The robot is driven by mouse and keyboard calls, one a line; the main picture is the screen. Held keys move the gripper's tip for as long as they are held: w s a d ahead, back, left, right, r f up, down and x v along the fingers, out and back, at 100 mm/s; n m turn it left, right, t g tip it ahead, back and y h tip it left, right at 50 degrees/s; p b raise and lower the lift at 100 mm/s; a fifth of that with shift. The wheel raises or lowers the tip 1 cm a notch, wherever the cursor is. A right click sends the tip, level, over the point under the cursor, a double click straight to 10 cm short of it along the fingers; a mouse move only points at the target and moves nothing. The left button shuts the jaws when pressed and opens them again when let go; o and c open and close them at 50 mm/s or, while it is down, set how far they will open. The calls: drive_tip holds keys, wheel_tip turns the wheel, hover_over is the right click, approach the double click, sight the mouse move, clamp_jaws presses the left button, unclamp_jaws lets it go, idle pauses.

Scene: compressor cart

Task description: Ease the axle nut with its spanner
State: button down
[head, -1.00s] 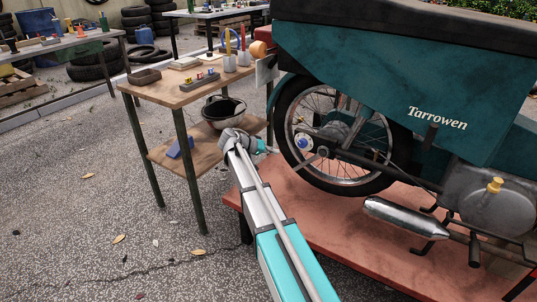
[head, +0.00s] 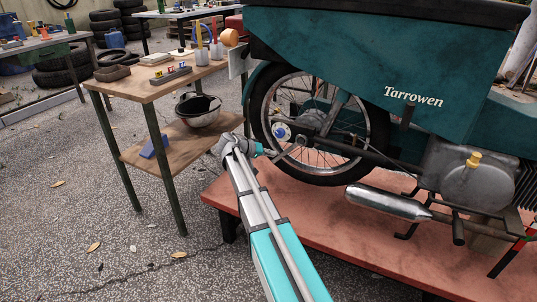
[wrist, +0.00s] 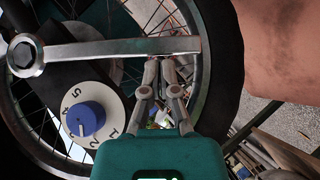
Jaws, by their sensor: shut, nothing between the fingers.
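The spanner (wrist: 120,48) lies across the upper part of the wrist view, with its ring end (wrist: 25,55) at the left around what looks like the axle nut (wrist: 22,54). Its bare handle runs right to a square end. In the head view the spanner (head: 288,149) slants down and left from the wheel hub. My gripper (wrist: 164,64) is shut and empty. Its fingertips are at the lower edge of the handle, towards the free end; I cannot tell whether they touch it. My gripper (head: 271,153) also shows by the rear wheel in the head view.
A white dial with a blue knob (wrist: 84,119) sits just below the spanner. The spoked wheel (head: 320,125) stands behind, on a red platform (head: 330,215). A wooden bench (head: 160,85) with a bowl (head: 198,110) on its lower shelf is to the left.

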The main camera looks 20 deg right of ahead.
idle(0.4)
drive_tip(key=shift+s+d+f, duration=0.15)
drive_tip(key=shift+s+f, duration=0.05)
drive_tip(key=shift+f, duration=0.05)
drive_tip(key=shift+s+d+f+b, duration=0.1)
drive_tip(key=shift+f+b, duration=0.1)
drive_tip(key=shift+b, duration=0.25)
drive_tip(key=shift+s+d+f+b, duration=0.2)
drive_tip(key=shift+s+f+b, duration=0.15)
drive_tip(key=shift+f+b, duration=0.15)
drive_tip(key=s+d+f+b, duration=0.3)
drive_tip(key=s+d, duration=0.1)
drive_tip(key=s, duration=0.1)
drive_tip(key=shift+s+d+f+b, duration=0.25)
drive_tip(key=shift+s+f+b, duration=0.05)
drive_tip(key=shift+s, duration=0.05)
idle(0.3)
